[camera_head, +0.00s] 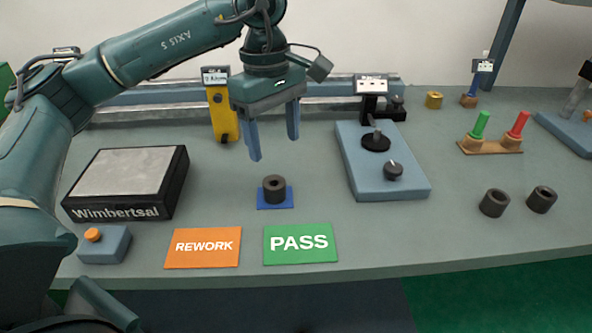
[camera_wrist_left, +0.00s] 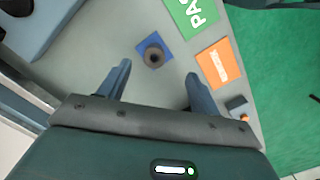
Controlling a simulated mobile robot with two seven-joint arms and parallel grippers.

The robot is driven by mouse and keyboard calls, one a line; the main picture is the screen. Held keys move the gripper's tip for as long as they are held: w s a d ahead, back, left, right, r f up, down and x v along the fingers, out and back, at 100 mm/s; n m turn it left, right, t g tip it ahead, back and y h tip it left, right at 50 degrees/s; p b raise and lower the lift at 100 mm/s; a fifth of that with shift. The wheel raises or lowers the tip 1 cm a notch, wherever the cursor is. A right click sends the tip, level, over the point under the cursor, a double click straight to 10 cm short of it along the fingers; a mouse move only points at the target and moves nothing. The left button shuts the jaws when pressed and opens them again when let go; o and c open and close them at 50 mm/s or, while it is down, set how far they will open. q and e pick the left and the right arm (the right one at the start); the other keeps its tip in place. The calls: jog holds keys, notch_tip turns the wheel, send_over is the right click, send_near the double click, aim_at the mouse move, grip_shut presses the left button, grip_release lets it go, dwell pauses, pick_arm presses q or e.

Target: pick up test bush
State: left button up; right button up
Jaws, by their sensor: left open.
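The test bush, a short dark hollow cylinder (camera_head: 274,188), stands upright on a small blue square pad (camera_head: 288,203) near the middle of the table. In the left wrist view the bush (camera_wrist_left: 154,56) shows from above with its bore visible. My left gripper (camera_head: 273,148) is open and empty, with its fingers pointing down above and a little behind the bush. In the left wrist view its two fingers (camera_wrist_left: 157,78) are spread apart and the bush lies beyond their tips, not between them. My right gripper is not in view.
An orange REWORK card (camera_head: 203,247) and a green PASS card (camera_head: 300,243) lie in front. A black-framed block (camera_head: 128,180) is at left. A blue fixture with black knobs (camera_head: 380,180) stands right.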

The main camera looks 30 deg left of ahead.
pick_arm(q)
jog(key=a, duration=0.2)
send_over(274, 183)
jog(key=s, duration=0.1)
jog(key=shift+y, duration=0.4)
notch_tip(274, 183, down, 6)
jog(key=shift+s+r, duration=0.1)
jog(key=shift+s, duration=0.05)
jog(key=shift+w+d+f, duration=0.15)
jog(key=shift+f, duration=1.45)
jog(key=shift+w+d+f, duration=0.1)
jog(key=shift+f, duration=1.5)
jog(key=c, duration=1.3)
jog(key=shift+o, duration=0.2)
